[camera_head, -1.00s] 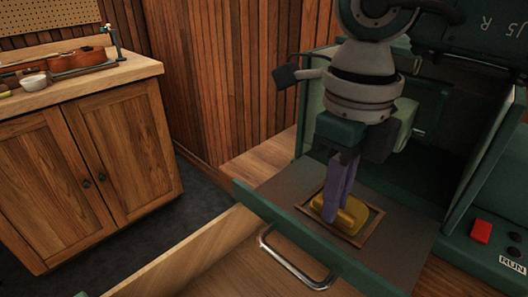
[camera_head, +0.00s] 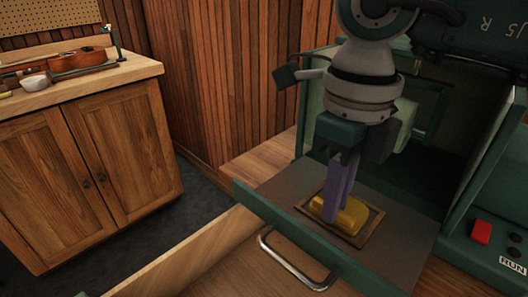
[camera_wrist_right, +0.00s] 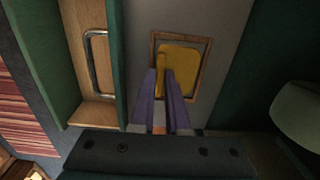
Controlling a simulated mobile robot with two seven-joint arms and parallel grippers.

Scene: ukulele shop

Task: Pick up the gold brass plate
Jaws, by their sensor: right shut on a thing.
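The gold brass plate (camera_head: 358,215) lies in a thin brown frame (camera_head: 375,232) on the grey bed of the green machine. A raised yellow part stands up from it. In the right wrist view the plate (camera_wrist_right: 187,68) shows inside the frame (camera_wrist_right: 207,70), with the raised part (camera_wrist_right: 161,76) near its left side. My right gripper (camera_head: 337,212) points down over the plate, its purple fingers shut on the raised part. The right wrist view shows the fingertips (camera_wrist_right: 163,85) around it. The fingers hide some of the plate. My left gripper is not in view.
The green machine's housing (camera_head: 489,170) stands close on the right, with a red button (camera_head: 481,231) and a RUN label. A drawer with a metal handle (camera_head: 290,265) is in front. A wooden cabinet (camera_head: 85,165) stands at left.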

